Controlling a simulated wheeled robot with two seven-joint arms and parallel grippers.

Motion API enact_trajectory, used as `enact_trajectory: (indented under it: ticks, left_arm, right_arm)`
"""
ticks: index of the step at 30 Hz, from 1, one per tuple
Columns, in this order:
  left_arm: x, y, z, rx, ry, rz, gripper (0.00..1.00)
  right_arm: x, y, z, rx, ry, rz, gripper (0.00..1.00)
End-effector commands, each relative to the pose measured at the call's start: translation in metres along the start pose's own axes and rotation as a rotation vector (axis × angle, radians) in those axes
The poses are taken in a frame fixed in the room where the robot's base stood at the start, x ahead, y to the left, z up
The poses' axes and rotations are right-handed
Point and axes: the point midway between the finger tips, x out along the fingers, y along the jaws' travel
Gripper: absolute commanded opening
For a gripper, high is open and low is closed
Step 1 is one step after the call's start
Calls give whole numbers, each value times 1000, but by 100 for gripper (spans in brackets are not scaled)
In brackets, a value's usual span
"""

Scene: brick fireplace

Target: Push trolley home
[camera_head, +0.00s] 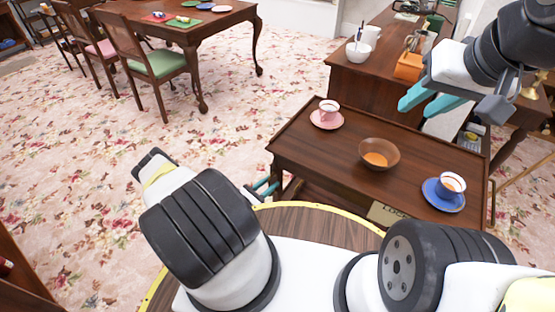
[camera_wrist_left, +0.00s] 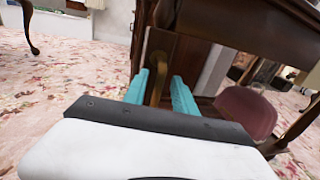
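The trolley (camera_head: 315,155) is a dark wooden table with a raised rim, directly in front of me. It carries a pink cup and saucer (camera_head: 326,120), a brown bowl (camera_head: 379,153) with orange contents, and a cup on a blue saucer (camera_head: 443,197). My left gripper (camera_head: 264,188) is low at the trolley's near left corner. In the left wrist view its teal fingers (camera_wrist_left: 161,90) stand apart on either side of an upright brass-coloured handle (camera_wrist_left: 156,82); firm contact is not clear. My right gripper (camera_head: 428,100) is open and empty, above the trolley's far right side.
A wooden desk (camera_head: 350,82) with a white bowl (camera_head: 358,52) and an orange block (camera_head: 409,66) stands behind the trolley. A dining table (camera_head: 215,22) and chairs (camera_head: 155,64) are at the back left. Floral carpet (camera_head: 235,110) is clear on the left.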

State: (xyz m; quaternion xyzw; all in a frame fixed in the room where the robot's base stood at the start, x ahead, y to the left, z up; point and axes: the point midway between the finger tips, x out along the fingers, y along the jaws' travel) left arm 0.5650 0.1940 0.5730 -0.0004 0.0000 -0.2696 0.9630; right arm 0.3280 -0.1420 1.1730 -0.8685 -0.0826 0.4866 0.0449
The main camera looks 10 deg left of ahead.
Motion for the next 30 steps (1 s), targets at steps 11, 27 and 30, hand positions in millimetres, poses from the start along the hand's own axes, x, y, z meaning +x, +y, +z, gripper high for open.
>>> enact_trajectory:
  ticks: [11,27,30]
  left_arm:
    - [-12,1,0,1,2,2,32]
    - [-78,0,0,1,0,0,32]
    - [-78,0,0,0,0,0,32]
  right_arm:
    - [0,0,0,0,0,0,35]
    - [0,0,0,0,0,0,35]
    - [0,0,0,0,0,0,35]
